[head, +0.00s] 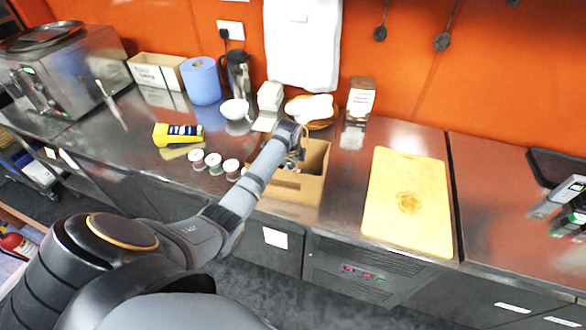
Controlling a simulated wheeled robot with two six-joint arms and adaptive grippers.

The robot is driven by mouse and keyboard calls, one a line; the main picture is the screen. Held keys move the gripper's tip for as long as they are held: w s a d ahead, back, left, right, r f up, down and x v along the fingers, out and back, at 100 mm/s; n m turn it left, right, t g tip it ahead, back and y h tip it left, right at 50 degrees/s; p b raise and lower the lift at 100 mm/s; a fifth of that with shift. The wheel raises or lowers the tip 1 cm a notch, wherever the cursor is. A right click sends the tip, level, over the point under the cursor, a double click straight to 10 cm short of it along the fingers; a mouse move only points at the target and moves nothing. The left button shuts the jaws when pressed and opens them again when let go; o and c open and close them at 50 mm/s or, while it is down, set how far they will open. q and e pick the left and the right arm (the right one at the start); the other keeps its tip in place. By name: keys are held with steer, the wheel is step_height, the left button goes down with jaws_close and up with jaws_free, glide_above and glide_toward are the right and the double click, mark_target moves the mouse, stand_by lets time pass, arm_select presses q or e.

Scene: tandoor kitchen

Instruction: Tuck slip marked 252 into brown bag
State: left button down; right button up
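The brown bag (293,190) stands open-topped near the front edge of the steel counter, in the middle of the head view. My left arm reaches in from the lower left. Its gripper (297,160) is over the bag's left and back part, at or just above the opening, and hides some of it. The gripper's fingers are small and dark, so I cannot tell whether they are open or shut. I cannot make out a slip marked 252, in the fingers or on the counter. My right gripper is not in view.
A yellow cutting board (408,205) lies right of the bag. Several small spice tubs (213,163) and a yellow box (178,134) are to its left. Behind are a white bowl (235,109), a plate with white cloth (310,108) and a brown carton (361,98).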

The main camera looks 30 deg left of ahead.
arm_select(q)
steer(key=c, duration=1.4)
jaws_free()
steer(key=shift+c, duration=0.2)
steer(key=p+v, duration=0.2)
steer(key=p, duration=0.1)
steer(key=w+p+v, duration=0.1)
steer(key=p+v, duration=0.1)
steer(key=v, duration=0.1)
steer(key=shift+a+r+p, duration=0.2)
steer(key=shift+r+p, duration=0.1)
steer(key=shift+p, duration=0.1)
steer(key=shift+r, duration=0.3)
steer(key=w+v, duration=0.2)
steer(key=v, duration=0.7)
steer(key=shift+a+r, duration=0.4)
steer(key=shift+r, duration=0.25)
steer(key=shift+f, duration=0.1)
